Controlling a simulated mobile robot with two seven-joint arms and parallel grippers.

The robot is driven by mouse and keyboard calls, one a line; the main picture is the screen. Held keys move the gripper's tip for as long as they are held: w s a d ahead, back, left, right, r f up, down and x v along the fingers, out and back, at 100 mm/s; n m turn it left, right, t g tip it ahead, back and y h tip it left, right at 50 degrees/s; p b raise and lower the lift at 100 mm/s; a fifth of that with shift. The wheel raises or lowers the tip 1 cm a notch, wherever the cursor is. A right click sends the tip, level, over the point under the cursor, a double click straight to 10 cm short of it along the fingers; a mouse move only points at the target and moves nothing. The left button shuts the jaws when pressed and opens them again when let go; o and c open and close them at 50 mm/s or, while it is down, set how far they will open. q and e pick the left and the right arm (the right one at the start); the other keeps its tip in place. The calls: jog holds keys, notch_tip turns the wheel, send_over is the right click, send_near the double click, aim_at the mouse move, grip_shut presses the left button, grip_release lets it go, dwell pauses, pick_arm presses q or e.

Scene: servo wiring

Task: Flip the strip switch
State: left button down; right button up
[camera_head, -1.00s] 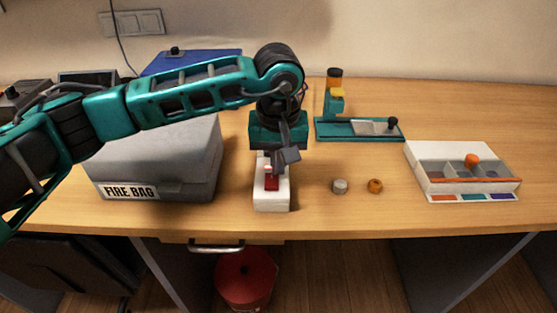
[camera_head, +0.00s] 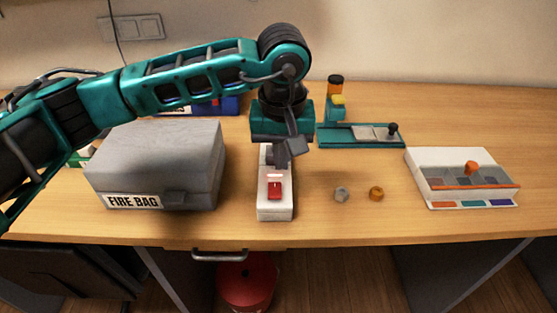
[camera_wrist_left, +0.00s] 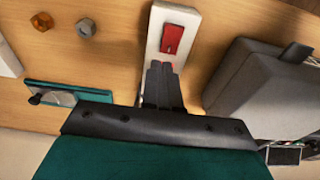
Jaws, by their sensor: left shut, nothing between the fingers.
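A white power strip (camera_head: 275,209) lies on the desk near the front edge. Its red rocker switch (camera_head: 274,190) faces up and also shows in the left wrist view (camera_wrist_left: 172,39). My left gripper (camera_head: 284,160) is shut and empty over the strip, just behind the switch as seen from the head. In the left wrist view the closed fingers (camera_wrist_left: 162,68) end beside the red switch and cover the strip's far part. I cannot tell whether they touch the strip. My right gripper is not in view.
A grey fire bag (camera_head: 165,165) stands close left of the strip. A grey nut (camera_head: 341,194) and an orange nut (camera_head: 376,193) lie to the right. A teal fixture (camera_head: 360,141) is behind them, and a compartment box (camera_head: 462,178) sits at the right.

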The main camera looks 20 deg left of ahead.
pick_arm(q)
notch_tip(320, 180, up, 10)
jog(key=w, duration=0.1)
jog(key=shift+a+f+b, duration=0.2)
jog(key=shift+b, duration=0.1)
